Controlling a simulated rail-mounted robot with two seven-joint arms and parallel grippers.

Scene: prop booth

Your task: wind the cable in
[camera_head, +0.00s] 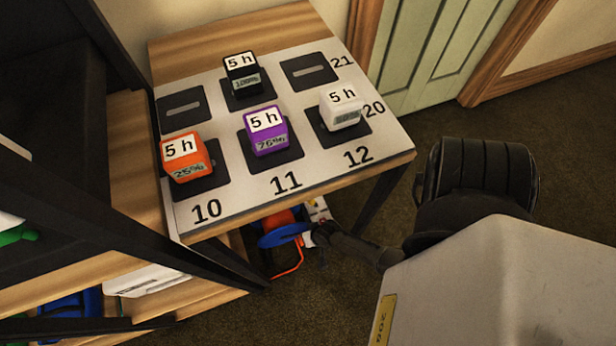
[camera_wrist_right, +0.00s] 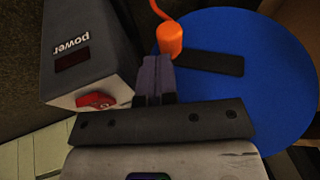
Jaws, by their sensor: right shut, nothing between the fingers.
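A cable reel with a blue disc (camera_head: 284,235) and an orange part (camera_head: 279,219) is low beneath the front edge of the table. An orange cable (camera_head: 296,262) loops below it. In the right wrist view the blue disc (camera_wrist_right: 262,105) fills the right side, with a black crank bar (camera_wrist_right: 210,64) and an orange knob (camera_wrist_right: 171,37) on it. My right gripper (camera_wrist_right: 157,62) is shut and empty, its tips close by the knob; I cannot tell whether they touch. In the head view it reaches the reel from the right (camera_head: 316,233). My left gripper is not in view.
A grey box marked "power" with a red switch (camera_wrist_right: 95,101) stands left of my fingers in the wrist view. Above the reel, the table (camera_head: 330,172) carries several "5 h" blocks on dark pads. Shelving is at the left. Carpet (camera_head: 570,130) is bare at the right.

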